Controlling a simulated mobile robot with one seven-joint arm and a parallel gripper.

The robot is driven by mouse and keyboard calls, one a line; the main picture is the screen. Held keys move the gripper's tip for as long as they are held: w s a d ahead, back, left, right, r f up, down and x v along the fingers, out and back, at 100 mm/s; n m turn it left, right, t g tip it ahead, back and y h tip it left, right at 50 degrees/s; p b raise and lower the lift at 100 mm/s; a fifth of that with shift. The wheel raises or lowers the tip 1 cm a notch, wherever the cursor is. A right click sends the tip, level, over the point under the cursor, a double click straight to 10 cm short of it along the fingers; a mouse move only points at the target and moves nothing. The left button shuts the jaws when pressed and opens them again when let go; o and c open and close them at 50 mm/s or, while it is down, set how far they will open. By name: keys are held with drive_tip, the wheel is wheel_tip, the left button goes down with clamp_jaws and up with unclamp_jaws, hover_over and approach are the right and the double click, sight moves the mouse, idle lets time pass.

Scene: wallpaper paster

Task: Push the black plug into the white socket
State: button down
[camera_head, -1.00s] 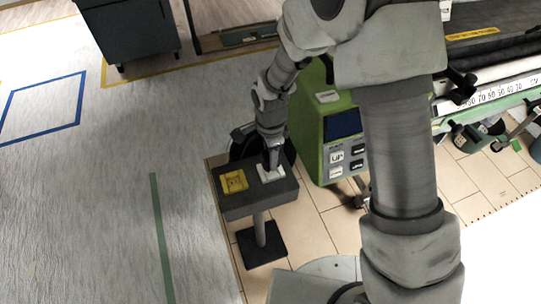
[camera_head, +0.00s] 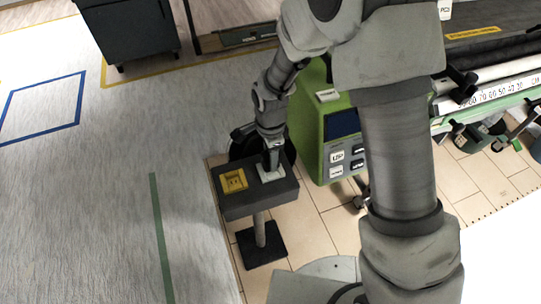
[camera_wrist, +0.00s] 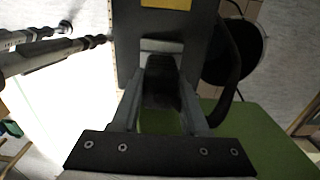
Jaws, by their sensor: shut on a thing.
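The white socket (camera_head: 271,174) is set in the top of a small dark stand, on its right side. It also shows as a pale patch in the wrist view (camera_wrist: 162,46), just beyond the plug. My gripper (camera_head: 271,160) points down over the white socket. In the wrist view its two fingers are closed on the black plug (camera_wrist: 162,82). The plug's far end is at or very near the socket. I cannot tell whether it is inside, as the fingers and the plug hide the contact.
A yellow socket (camera_head: 233,181) sits left of the white one on the same stand (camera_head: 252,206). A green machine (camera_head: 318,125) with a button panel stands close on the right. Open floor (camera_head: 90,200) lies to the left.

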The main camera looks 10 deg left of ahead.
drive_tip(key=shift+f+b, duration=0.65)
drive_tip(key=shift+f, duration=0.25)
drive_tip(key=shift+c, duration=1.7)
unclamp_jaws()
wheel_tip(320, 180, up, 18)
drive_tip(key=p, duration=0.3)
drive_tip(key=shift+f, duration=0.25)
